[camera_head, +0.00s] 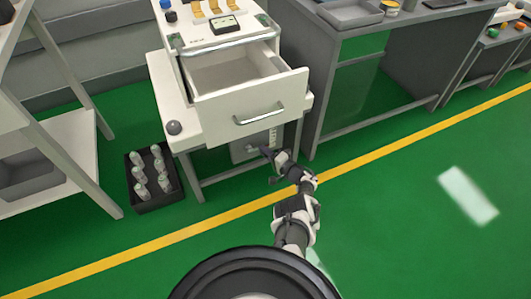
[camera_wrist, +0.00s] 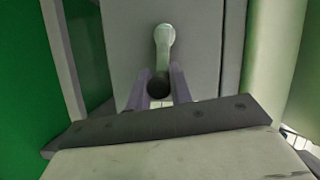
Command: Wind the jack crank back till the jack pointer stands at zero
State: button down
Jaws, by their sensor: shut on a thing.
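The jack crank (camera_wrist: 163,45) shows in the wrist view as a pale arm on a grey upright panel. It runs up from a dark round knob (camera_wrist: 158,86) to a rounded top end. My gripper (camera_wrist: 159,90) has one finger on each side of the knob and is shut on it. In the head view my gripper (camera_head: 267,153) reaches low under the open drawer, at the front of a light grey box (camera_head: 244,149) with partly hidden dark lettering. The crank is too small to make out there. I cannot see the jack pointer or its scale in either view.
The cart's drawer (camera_head: 238,104) stands open above my arm. A grey desk (camera_head: 312,75) is close on the right. A black crate (camera_head: 151,202) of bottles stands on the floor at the left. The green floor (camera_head: 400,200) on the right is clear.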

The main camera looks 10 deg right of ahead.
jog(key=shift+w+r, duration=0.1)
jog(key=shift+w, duration=0.05)
jog(key=c, duration=1.3)
grip_release()
jog(key=shift+o, duration=0.2)
jog(key=p+v, duration=0.4)
jog(key=v, duration=1)
jog(key=shift+p, duration=0.35)
jog(key=shift+a, duration=0.1)
